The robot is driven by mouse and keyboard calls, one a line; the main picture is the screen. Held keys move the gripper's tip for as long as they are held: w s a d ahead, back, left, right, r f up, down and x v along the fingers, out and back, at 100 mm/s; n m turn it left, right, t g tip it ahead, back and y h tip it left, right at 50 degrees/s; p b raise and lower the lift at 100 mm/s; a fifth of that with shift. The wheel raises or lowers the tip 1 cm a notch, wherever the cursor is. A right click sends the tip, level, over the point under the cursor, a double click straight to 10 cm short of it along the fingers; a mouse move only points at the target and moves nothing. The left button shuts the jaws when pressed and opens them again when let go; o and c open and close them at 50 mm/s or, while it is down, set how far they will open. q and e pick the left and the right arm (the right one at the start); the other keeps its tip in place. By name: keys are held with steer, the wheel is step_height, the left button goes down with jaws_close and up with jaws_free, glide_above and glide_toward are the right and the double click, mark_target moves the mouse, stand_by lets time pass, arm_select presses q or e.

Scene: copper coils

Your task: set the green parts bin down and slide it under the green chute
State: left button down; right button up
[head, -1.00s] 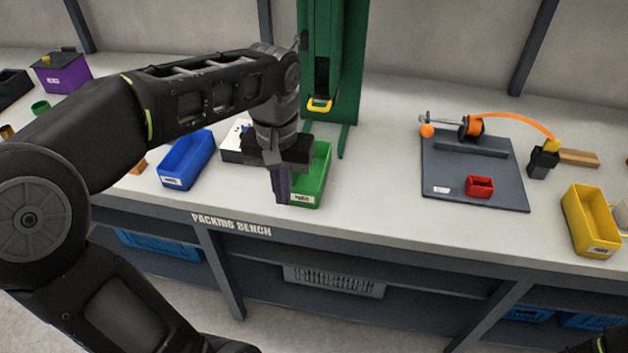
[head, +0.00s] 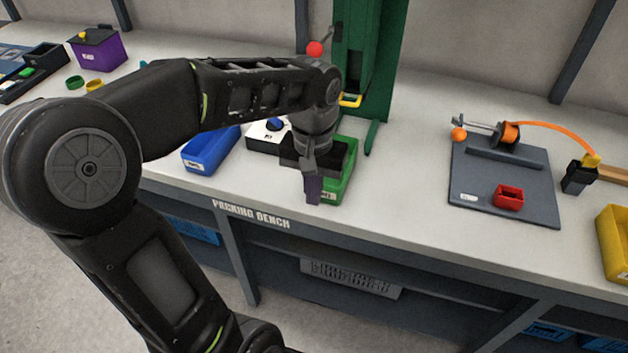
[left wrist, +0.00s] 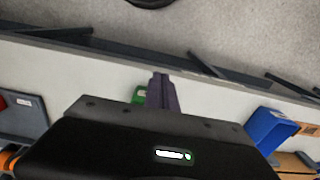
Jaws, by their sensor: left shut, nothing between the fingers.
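The green parts bin (head: 347,172) stands on the bench in front of the green chute (head: 374,75), partly hidden behind my left gripper. A small part of the bin shows in the left wrist view (left wrist: 138,95), beside the fingers. My left gripper (head: 313,190) points down at the bin's front left side. Its dark fingers are together with nothing between them; they also show in the left wrist view (left wrist: 161,92). I cannot tell whether they touch the bin. The chute's yellow-edged lip (head: 350,101) is above and behind the bin. My right gripper is out of view.
A blue bin (head: 210,150) and a white box (head: 268,135) stand left of the green bin. A grey board (head: 505,185) with a small red bin (head: 508,197) lies to the right. Bare bench (head: 405,170) lies between the green bin and the board.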

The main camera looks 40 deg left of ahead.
mark_target(333, 191)
arm_select(q)
step_height(333, 191, down, 6)
steer(key=shift+r, duration=0.15)
steer(key=w, duration=0.1)
steer(key=w+a+p, duration=0.1)
steer(key=w, duration=0.1)
steer(key=shift+w+a, duration=0.2)
steer(key=shift+w, duration=0.2)
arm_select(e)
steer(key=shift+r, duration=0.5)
